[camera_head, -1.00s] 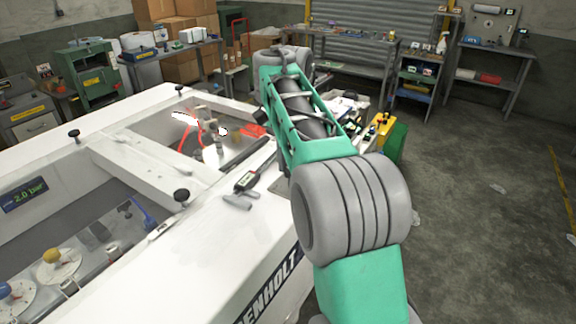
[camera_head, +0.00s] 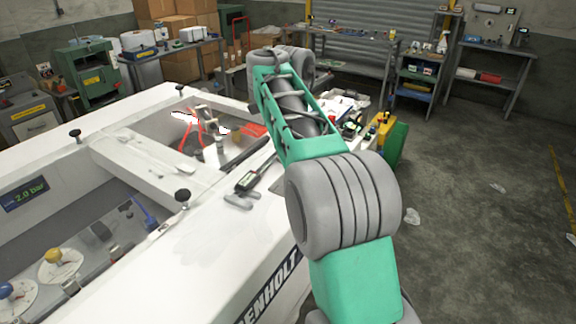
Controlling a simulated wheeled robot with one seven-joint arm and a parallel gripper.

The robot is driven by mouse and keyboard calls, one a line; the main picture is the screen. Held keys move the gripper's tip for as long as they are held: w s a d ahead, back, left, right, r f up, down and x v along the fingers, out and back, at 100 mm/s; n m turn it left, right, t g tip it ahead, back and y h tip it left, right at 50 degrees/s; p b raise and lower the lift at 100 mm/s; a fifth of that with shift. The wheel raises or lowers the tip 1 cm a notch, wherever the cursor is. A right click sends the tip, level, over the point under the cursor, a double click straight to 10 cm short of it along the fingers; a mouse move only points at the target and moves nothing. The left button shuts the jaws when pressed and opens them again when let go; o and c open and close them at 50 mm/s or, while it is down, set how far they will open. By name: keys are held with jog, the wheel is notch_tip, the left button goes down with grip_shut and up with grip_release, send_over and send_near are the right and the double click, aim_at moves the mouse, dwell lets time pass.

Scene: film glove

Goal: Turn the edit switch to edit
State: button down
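I cannot pick out a switch marked edit in this view. My green and grey arm (camera_head: 342,205) reaches up over the right side of a white machine bench (camera_head: 195,255). My gripper is not visible at the arm's far end. Sunk into the bench at lower left is a panel with a yellow knob (camera_head: 53,256) and a blue knob (camera_head: 6,290) on pale round dials. A small display (camera_head: 25,193) there reads 2.0 Bar. A yellow box (camera_head: 382,124) with a red part on top stands just right of the arm; its markings are too small to read.
Red-handled pliers (camera_head: 188,133) and other tools lie in the bench's rear recess. A dark handheld tool (camera_head: 247,181) lies on the bench rim beside my arm. Black knobs (camera_head: 182,195) stick up from the bench frame. The concrete floor (camera_head: 475,225) at right is mostly open.

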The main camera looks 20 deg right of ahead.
jog(key=shift+f, duration=0.15)
jog(key=c, duration=1.4)
grip_release()
jog(key=shift+d, duration=0.1)
jog(key=shift+c, duration=0.2)
jog(key=o, duration=0.3)
jog(key=shift+s+d, duration=0.15)
jog(key=shift+o, duration=0.6)
jog(key=shift+a, duration=0.2)
jog(key=shift+d+r, duration=0.1)
jog(key=shift+r, duration=0.1)
